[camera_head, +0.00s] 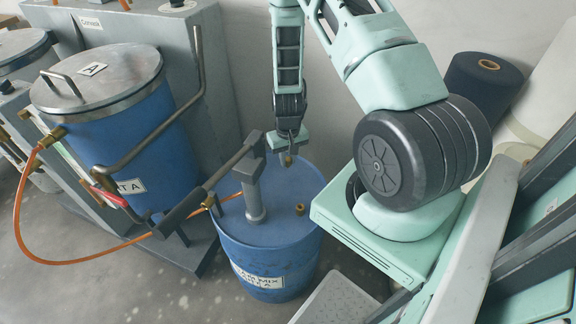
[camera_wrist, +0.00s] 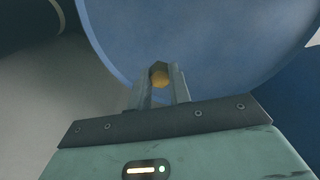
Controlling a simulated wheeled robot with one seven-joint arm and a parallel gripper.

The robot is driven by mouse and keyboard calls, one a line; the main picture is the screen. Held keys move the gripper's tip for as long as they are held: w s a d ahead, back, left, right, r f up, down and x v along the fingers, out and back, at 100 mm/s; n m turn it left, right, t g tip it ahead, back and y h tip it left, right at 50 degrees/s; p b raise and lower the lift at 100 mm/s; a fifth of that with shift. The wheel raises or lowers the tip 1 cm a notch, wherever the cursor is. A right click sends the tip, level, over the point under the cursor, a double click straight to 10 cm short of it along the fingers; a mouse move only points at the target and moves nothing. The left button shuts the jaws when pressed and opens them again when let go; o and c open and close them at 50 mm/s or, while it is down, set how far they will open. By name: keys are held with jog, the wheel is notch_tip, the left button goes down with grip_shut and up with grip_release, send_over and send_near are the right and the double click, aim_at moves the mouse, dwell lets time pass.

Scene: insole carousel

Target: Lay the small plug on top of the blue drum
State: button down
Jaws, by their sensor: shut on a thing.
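The blue drum (camera_head: 283,232) stands on the floor in the middle of the head view, with a label on its side. Its round blue top (camera_wrist: 215,40) fills much of the upper wrist view. My gripper (camera_head: 287,157) points down over the back part of the drum top. It is shut on the small plug (camera_wrist: 159,75), a brass-coloured piece held between the fingertips. The plug also shows as a small spot under the fingers in the head view (camera_head: 287,161). The gap between plug and drum top is hard to judge.
A grey pump (camera_head: 254,190) stands on the drum top, with a long handle reaching left and an orange hose (camera_head: 90,262). A brass fitting (camera_head: 299,209) sits on the top's right part. A lidded blue tank (camera_head: 125,125) stands left, a dark roll (camera_head: 487,85) at right.

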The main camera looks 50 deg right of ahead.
aim_at(288, 165)
jog(key=shift+f, duration=1.9)
jog(key=shift+f, duration=0.2)
jog(key=c, duration=1.3)
grip_release()
jog(key=shift+r, duration=0.1)
notch_tip(288, 165, up, 12)
jog(key=shift+r, duration=0.15)
jog(key=shift+s, duration=0.1)
